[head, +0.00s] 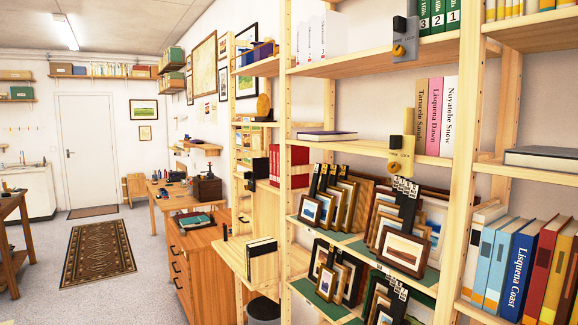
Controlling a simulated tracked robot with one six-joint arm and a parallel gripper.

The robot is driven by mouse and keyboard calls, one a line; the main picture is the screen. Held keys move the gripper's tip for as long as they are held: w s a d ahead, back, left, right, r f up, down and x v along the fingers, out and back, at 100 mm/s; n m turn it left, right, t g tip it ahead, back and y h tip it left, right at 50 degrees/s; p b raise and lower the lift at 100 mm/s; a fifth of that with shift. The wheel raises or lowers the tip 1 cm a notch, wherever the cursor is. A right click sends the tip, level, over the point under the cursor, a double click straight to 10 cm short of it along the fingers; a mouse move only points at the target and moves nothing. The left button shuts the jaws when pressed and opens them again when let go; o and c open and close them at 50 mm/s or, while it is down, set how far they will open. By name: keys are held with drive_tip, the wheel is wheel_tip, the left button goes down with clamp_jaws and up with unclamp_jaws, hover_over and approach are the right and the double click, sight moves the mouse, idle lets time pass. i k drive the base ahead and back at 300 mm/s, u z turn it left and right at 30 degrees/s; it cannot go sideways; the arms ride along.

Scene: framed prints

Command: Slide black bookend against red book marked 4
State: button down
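A row of red books (289,165) stands on a middle shelf of the light wood unit. Any numbers on their spines are too small to read, so I cannot tell which is marked 4. My gripper is not in view.
A grey bookend (405,42) with a black block stands by green books (437,17) marked 3, 2, 1. A yellow bookend (400,155) stands left of upright books (436,115). Framed prints (404,250) fill lower shelves. Floor (170,250) is open at left, near a patterned rug (98,252).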

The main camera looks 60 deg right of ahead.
sight(261, 165)
drive_tip(key=z, duration=0.2)
drive_tip(key=i, duration=0.75)
drive_tip(key=z, duration=0.45)
drive_tip(key=i, duration=0.7)
drive_tip(key=z, duration=0.55)
drive_tip(key=i, duration=0.7)
drive_tip(key=z, duration=0.7)
drive_tip(key=i, duration=0.7)
drive_tip(key=z, duration=0.65)
drive_tip(key=i, duration=0.5)
drive_tip(key=z, duration=0.3)
